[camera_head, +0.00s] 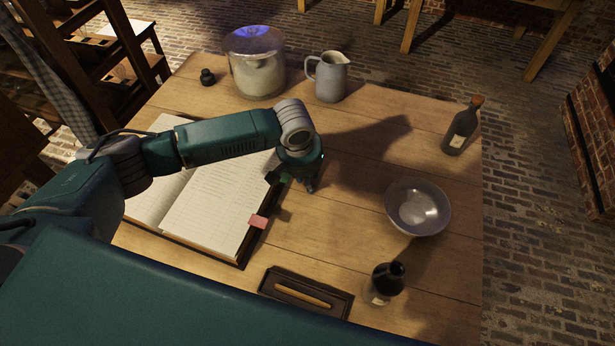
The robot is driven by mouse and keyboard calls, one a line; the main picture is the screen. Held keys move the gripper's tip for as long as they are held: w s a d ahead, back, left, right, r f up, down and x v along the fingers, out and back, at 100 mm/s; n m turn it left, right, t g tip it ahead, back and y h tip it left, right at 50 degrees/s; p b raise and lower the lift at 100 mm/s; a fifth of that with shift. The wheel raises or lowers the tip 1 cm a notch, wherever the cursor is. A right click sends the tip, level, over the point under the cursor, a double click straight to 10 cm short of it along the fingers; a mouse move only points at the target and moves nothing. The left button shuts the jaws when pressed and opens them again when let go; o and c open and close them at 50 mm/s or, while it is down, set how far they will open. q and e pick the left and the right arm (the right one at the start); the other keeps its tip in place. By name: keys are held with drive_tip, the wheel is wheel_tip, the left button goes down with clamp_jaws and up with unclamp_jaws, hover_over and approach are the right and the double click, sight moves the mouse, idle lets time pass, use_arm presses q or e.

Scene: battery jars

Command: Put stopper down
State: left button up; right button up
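My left gripper (309,187) points down over the middle of the table, just right of the open book. Its fingers are small and mostly hidden by the wrist, so I cannot tell whether they are open or shut, or whether a stopper is between them. A dark bottle (462,130) with an orange-brown stopper (477,101) in its neck stands at the right rear. Another dark bottle (383,284) stands at the front; its top looks open, with no stopper visible in it. My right gripper is not in view.
The wooden table (350,230) also holds an open book (215,210), a grey bowl (418,206), a jug (328,78), a large glass jar (257,70), a small dark pot (207,77) and a dark tray (335,304). Bare wood lies between book and bowl.

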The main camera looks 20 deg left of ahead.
use_arm(q)
drive_tip(key=shift+r, duration=0.4)
drive_tip(key=v, duration=1.2)
